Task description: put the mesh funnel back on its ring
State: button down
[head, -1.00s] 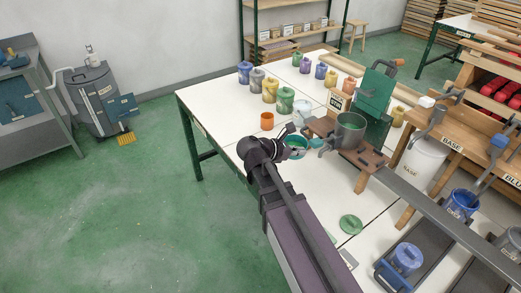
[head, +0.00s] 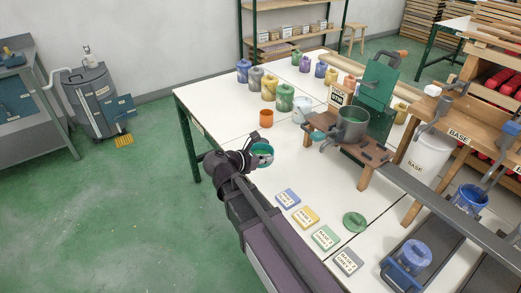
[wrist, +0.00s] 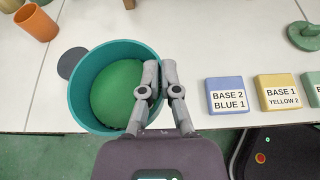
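My gripper (wrist: 161,68) is shut on the rim of a teal cup (wrist: 76,103), one finger inside the wall and one outside. Green fills the bottom of the cup. In the head view the teal cup (head: 262,161) is at the end of my arm, near the left edge of the white table. I cannot pick out a mesh funnel or its ring for certain. A grey round vessel (head: 352,128) with green inside sits on the brown wooden stand (head: 372,158), right of my gripper. A small teal piece (head: 317,136) shows at the stand's left end.
An orange cup (head: 266,118) and a dark round disc (wrist: 70,62) are near the held cup. Labelled cards, blue (head: 287,198) and yellow (head: 306,217) among them, lie to the front. A green lid (head: 354,222) lies beyond them. Several coloured jars line the back.

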jog(key=w+f+b, duration=0.1)
jog(key=w, duration=1.5)
jog(key=shift+f, duration=0.25)
jog(key=shift+f+b, duration=0.1)
jog(key=shift+b, duration=0.25)
jog(key=shift+f+b, duration=1.65)
jog(key=shift+f, duration=0.2)
jog(key=c, duration=0.8)
grip_release()
jog(key=shift+r, duration=0.15)
